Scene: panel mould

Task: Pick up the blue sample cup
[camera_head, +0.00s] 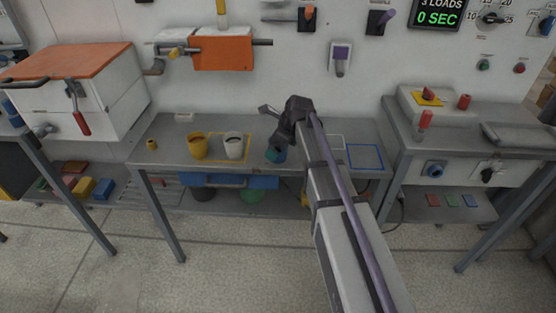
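The blue sample cup (280,155) stands on the middle grey bench, partly hidden behind my wrist and gripper. Only a small blue part of it shows. My gripper (272,153) points down at the cup, and its dark end overlaps the cup in this view. The fingertips are too small and dark to tell whether they are open or shut, or whether they touch the cup. A yellow cup (197,146) and a white cup (234,146) stand upright to the left, both with dark contents.
The middle bench (170,158) has a yellow outlined square near the white cup and a blue outlined square (365,157) at the right, which is empty. An orange-lidded box (75,62) stands at the left. A right bench (402,118) carries switches and a tray.

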